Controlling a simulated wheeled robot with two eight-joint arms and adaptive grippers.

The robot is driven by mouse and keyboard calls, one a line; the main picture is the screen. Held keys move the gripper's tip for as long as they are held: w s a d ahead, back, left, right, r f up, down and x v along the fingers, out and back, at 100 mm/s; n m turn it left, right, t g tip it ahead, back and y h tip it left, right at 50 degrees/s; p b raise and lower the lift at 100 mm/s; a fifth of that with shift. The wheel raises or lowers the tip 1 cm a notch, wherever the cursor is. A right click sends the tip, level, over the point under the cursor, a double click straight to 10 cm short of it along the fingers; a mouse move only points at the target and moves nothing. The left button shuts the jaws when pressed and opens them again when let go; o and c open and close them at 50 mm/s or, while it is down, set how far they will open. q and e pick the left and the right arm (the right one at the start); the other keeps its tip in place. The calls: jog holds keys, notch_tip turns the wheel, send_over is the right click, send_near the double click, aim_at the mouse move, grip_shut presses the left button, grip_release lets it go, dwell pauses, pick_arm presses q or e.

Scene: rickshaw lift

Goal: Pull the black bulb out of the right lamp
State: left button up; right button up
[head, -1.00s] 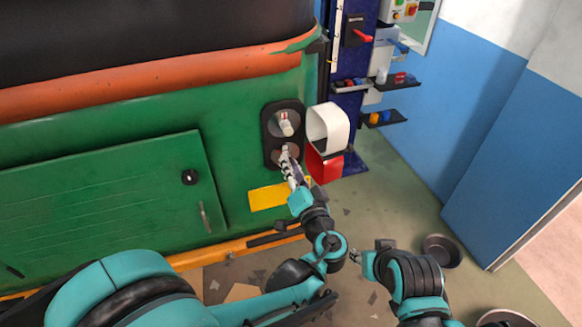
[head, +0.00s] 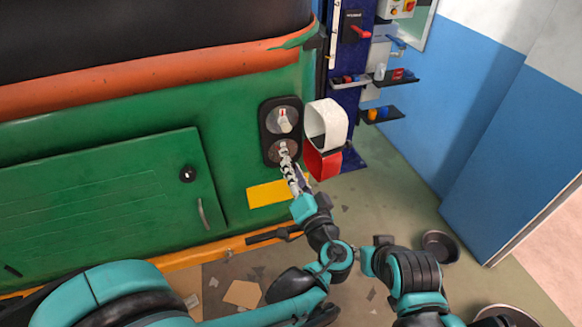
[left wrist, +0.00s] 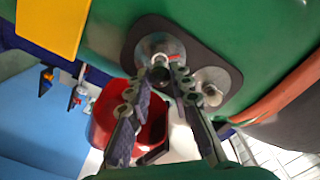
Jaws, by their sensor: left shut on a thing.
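The right lamp (head: 267,131) is a black oblong panel with two round reflectors on the green body; it also shows in the left wrist view (left wrist: 138,40). The upper reflector holds a pale bulb (head: 284,121). My left gripper (head: 286,160) reaches the lower reflector (head: 274,154). In the left wrist view, my left gripper's fingers (left wrist: 160,82) are shut on the black bulb (left wrist: 158,75), which sits in front of the silver reflector (left wrist: 154,46). In the head view the fingers mostly hide the bulb. My right gripper (head: 367,262) is beside my left arm, partly hidden; its jaws are unclear.
A white and red box-like holder (head: 326,125) stands just right of the lamp. A yellow plate (head: 268,194) is below it. Shelves with small parts (head: 381,114) hang behind. A round dark pan (head: 440,246) lies on the floor at right.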

pick_arm(q)
jog(key=shift+s+d, duration=0.2)
jog(key=shift+s, duration=0.4)
jog(key=shift+s, duration=0.1)
jog(key=shift+v, duration=2.4)
